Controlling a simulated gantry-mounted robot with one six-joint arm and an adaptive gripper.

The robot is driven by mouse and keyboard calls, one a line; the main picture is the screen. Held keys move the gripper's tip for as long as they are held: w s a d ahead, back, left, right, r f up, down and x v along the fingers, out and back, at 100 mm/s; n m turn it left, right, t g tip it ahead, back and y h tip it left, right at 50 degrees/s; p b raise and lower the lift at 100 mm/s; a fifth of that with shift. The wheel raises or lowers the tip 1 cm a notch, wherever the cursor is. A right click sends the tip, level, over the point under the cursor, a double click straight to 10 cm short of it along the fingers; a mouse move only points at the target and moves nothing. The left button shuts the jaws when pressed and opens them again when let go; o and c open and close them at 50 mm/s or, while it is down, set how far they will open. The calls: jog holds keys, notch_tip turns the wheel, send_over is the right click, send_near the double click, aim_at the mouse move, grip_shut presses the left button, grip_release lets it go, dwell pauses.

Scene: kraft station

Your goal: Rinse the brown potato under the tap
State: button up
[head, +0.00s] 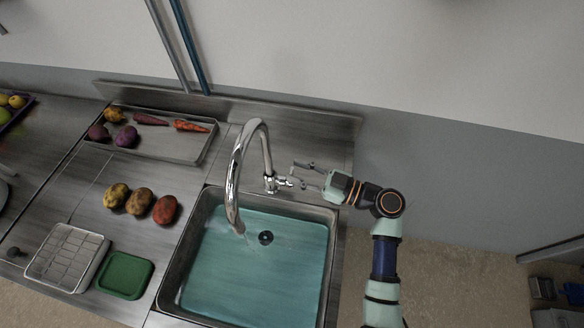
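The brown potato (140,201) lies on the steel counter, between a yellow potato (117,196) and a red one (165,209). The chrome tap (234,178) arches over the sink (193,246), with its spout end above the basin. A faint light streak shows below the spout; I cannot tell for sure whether it is running water. My gripper (303,174) is at the right of the tap's base, beside its small side handle (285,182). Its fingers are apart with nothing visibly held between them. Whether a finger touches the handle is unclear.
A tray (190,151) with vegetables stands at the back left. A wire-like rack (66,258) and a green board or lid (125,275) lie at the front left. The sink looks teal inside, with a dark drain (266,238).

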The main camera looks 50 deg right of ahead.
jog(key=v, duration=1)
